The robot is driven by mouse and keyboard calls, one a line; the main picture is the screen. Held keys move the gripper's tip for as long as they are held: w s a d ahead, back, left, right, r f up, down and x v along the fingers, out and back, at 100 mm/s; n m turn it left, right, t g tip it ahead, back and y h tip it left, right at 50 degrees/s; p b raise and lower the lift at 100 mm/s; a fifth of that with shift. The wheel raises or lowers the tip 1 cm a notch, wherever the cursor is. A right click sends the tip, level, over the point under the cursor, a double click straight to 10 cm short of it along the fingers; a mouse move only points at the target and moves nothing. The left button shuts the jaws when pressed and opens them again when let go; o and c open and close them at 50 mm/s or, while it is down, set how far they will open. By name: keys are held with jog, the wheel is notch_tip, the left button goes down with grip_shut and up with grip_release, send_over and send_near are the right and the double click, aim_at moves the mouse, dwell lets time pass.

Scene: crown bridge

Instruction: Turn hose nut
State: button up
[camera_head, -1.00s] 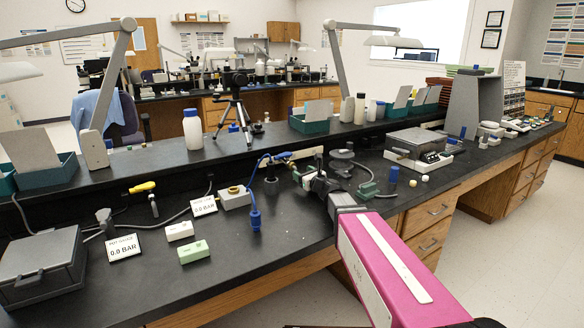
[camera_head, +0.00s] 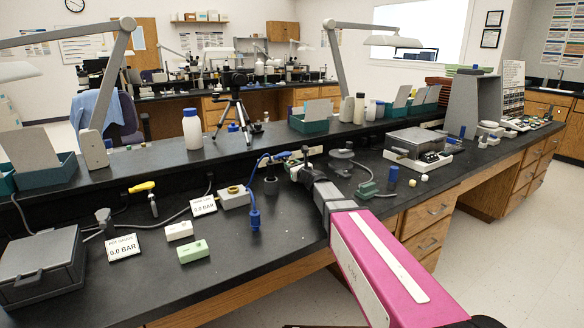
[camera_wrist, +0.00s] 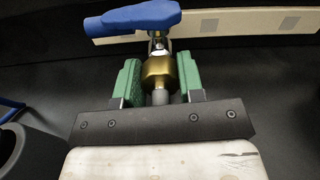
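The brass hose nut (camera_wrist: 159,72) is in the middle of the wrist view, with a grey tube end (camera_wrist: 160,97) on its near side. Beyond it are a bright metal fitting and a blue valve handle (camera_wrist: 133,18). My gripper (camera_wrist: 160,76) has one green finger on each side of the nut, with no clear gap to either finger, so it looks shut on it. In the head view my gripper (camera_head: 303,168) is at the bench fixture by the blue handle (camera_head: 283,155); my wrist hides the nut there.
A blue hose (camera_head: 254,195) hangs left of my gripper beside a grey box with a brass ring (camera_head: 234,198). A gauge card reading 0.0 BAR (camera_head: 122,247) stands at the left.

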jog(key=shift+n, duration=0.4)
jog(key=n, duration=0.3)
jog(key=shift+s+n, duration=0.1)
jog(key=shift+n, duration=1.8)
jog(key=o, duration=0.9)
jog(key=v, duration=1)
jog(key=shift+s+d, duration=0.25)
jog(key=shift+s, duration=0.05)
